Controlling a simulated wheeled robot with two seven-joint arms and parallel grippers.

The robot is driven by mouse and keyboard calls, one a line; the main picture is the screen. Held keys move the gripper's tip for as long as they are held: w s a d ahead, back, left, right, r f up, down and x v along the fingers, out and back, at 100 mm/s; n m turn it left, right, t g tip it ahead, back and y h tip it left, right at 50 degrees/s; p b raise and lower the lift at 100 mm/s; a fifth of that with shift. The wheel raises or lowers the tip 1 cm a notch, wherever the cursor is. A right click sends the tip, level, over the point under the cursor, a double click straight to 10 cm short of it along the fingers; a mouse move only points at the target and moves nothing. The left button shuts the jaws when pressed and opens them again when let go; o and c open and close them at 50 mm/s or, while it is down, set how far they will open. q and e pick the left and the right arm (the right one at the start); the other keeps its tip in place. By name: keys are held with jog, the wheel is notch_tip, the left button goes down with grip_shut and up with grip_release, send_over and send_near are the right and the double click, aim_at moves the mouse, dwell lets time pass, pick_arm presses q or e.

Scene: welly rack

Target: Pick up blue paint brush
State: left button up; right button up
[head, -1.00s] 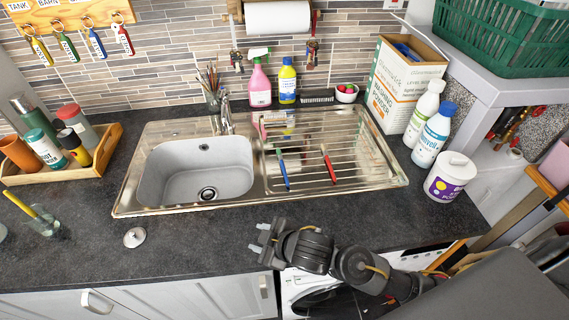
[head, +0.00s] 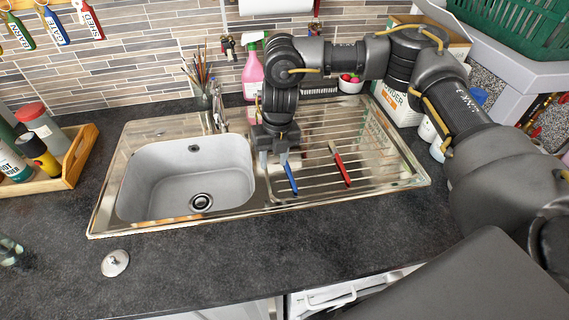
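The blue paint brush (head: 291,180) lies on the ribbed drainer of the steel sink (head: 340,187), to the right of the basin. Its far end is hidden behind my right gripper. My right gripper (head: 273,163) points down over the drainer's left part. Its two fingers are apart, with the right finger just at the far end of the visible blue handle. I cannot tell whether that finger touches the brush. Nothing shows between the fingers. My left gripper is out of view.
A red brush (head: 340,163) lies on the drainer to the right of the blue one. The sink basin (head: 187,180) is empty. A pink spray bottle (head: 253,72) and a jar of brushes (head: 203,92) stand behind. The dark front counter (head: 200,265) is mostly clear.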

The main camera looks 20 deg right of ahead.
jog(key=w+d+r+h, duration=0.1)
jog(key=d+r, duration=0.1)
jog(key=d, duration=0.2)
send_over(290, 172)
jog(key=shift+m, duration=0.4)
jog(key=f, duration=0.4)
jog(key=shift+s+a+f, duration=0.2)
jog(key=shift+a+f, duration=0.1)
jog(key=shift+f, duration=0.1)
jog(key=shift+d+f+p, duration=0.1)
jog(key=shift+f+p, duration=0.35)
jog(key=shift+p, duration=0.05)
jog(key=f, duration=0.4)
jog(key=shift+w+d+f+p, duration=0.15)
jog(key=shift+d+f+p, duration=0.05)
jog(key=shift+p, duration=0.15)
grip_shut()
